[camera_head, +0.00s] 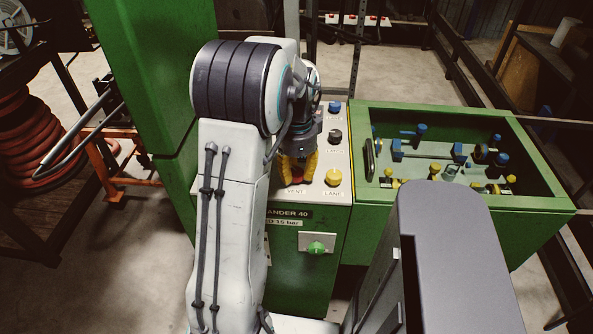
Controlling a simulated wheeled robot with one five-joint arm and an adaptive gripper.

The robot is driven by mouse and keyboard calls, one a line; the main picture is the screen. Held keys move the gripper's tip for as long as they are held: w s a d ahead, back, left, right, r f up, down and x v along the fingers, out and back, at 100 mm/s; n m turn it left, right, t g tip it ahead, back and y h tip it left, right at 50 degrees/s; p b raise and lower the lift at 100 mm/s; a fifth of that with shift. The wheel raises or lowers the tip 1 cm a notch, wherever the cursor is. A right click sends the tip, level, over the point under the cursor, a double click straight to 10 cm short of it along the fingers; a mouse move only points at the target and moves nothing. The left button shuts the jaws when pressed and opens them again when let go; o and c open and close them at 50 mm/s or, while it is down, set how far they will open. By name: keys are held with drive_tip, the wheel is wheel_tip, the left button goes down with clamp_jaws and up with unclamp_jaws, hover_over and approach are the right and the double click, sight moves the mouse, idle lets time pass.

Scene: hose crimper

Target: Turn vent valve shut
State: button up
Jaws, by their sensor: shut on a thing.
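The vent valve (296,180) shows as a small red part just above the label "VENT" on the pale panel of the green machine. My gripper (297,172) points down over it, with its yellow fingers on both sides, shut on the valve. Most of the valve is hidden by the fingers, so its turn angle cannot be told. My arm comes up from the front and bends over at the panel's left side.
A yellow knob (333,177) marked "LANE" stands close right of my gripper. A black knob (334,136) and a blue knob (334,107) are behind. A green knob (317,248) is on the front face. An open green trough (545,190) with fittings lies right.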

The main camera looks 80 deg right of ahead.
sight(297, 171)
drive_tip(key=n, duration=0.5)
drive_tip(key=shift+f+n, duration=0.15)
drive_tip(key=shift+n, duration=0.15)
drive_tip(key=shift+a+n, duration=0.1)
drive_tip(key=shift+n, duration=2.1)
drive_tip(key=o, duration=1.2)
wheel_tip(297, 171, up, 12)
drive_tip(key=shift+r, duration=0.1)
